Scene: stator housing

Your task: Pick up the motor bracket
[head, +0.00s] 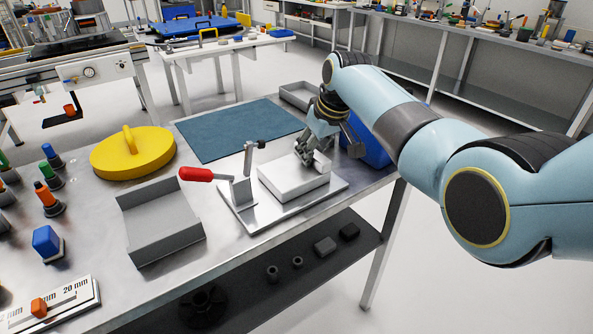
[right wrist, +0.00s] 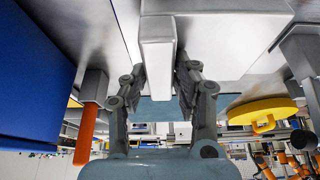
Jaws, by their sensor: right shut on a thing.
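My right gripper (head: 311,153) reaches down over a pale rectangular block on the metal fixture plate. It is shut on a light grey metal piece, which I take to be the motor bracket (head: 321,162). The right wrist view shows this bracket (right wrist: 157,58) as a squared bar between the two fingers (right wrist: 157,92). The fingers hide part of it. I cannot tell whether it touches the pale block (head: 290,182) below. My left gripper is not in view.
A toggle clamp with a red handle (head: 196,174) stands left of the pale block. An open grey tray (head: 165,240) and a yellow round lid (head: 132,158) lie further left. A blue bin (head: 368,148) is close behind the gripper. The blue mat (head: 238,130) is clear.

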